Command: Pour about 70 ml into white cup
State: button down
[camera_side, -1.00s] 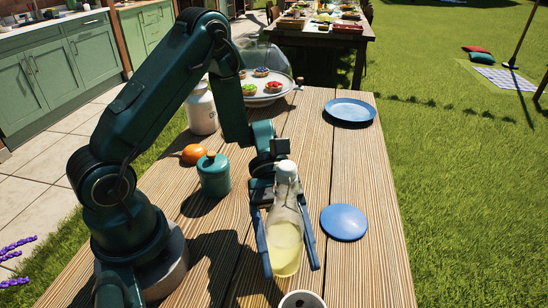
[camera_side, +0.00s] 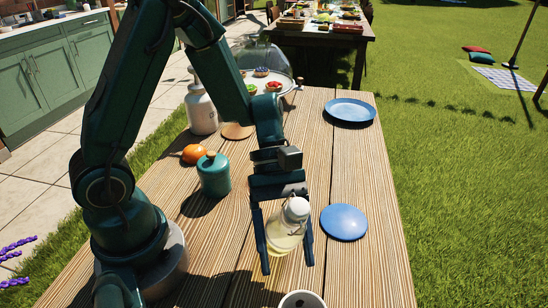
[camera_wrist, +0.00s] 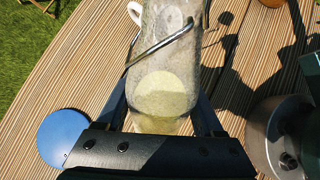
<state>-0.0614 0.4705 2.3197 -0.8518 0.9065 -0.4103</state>
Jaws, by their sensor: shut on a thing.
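My gripper (camera_side: 285,246) is shut on a clear glass bottle (camera_side: 287,238) with pale yellow liquid inside. The bottle is held above the table, tilted with its top towards the side camera. In the wrist view my gripper (camera_wrist: 160,112) has a finger on each side of the bottle (camera_wrist: 165,95), and a metal wire clasp crosses it. The white cup (camera_side: 302,300) stands at the bottom edge of the side view, partly cut off. In the wrist view the cup (camera_wrist: 135,10) is mostly hidden behind the bottle. No stream of liquid shows.
A small blue plate (camera_side: 344,222) lies right of my gripper, and a larger blue plate (camera_side: 349,110) lies farther back. A cake stand with a glass dome (camera_side: 266,75) is behind.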

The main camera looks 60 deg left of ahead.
aim_at(282, 247)
jog(key=shift+f+t+y, duration=0.3)
jog(key=shift+t+y, duration=0.1)
jog(key=shift+y, duration=0.5)
jog(key=a+y, duration=0.1)
jog(key=a+f+t+y, duration=0.1)
jog(key=shift+w+f+y, duration=0.2)
jog(key=shift+w+y, duration=0.2)
jog(key=shift+w+a+y, duration=0.15)
jog(key=shift+a+y, duration=0.1)
jog(key=shift+y, duration=0.15)
jog(key=shift+w+a+r+t+y+p, duration=0.15)
jog(key=shift+a+r+t+y+p, duration=0.05)
jog(key=shift+a+t+y+p, duration=0.25)
jog(key=shift+a+y, duration=0.1)
jog(key=shift+y, duration=0.25)
jog(key=shift+w+a+f+t+y, duration=0.15)
jog(key=shift+a+f+t+y, duration=0.2)
jog(key=shift+y, duration=0.35)
jog(key=shift+d+r+y+p, duration=0.15)
jog(key=shift+y+p, duration=0.15)
jog(key=shift+p, duration=0.15)
jog(key=shift+d+r+y, duration=0.1)
jog(key=shift+y, duration=0.3)
jog(key=shift+r+t+y+p, duration=0.1)
jog(key=shift+t+y+p, duration=0.4)
jog(key=shift+y+p, duration=0.4)
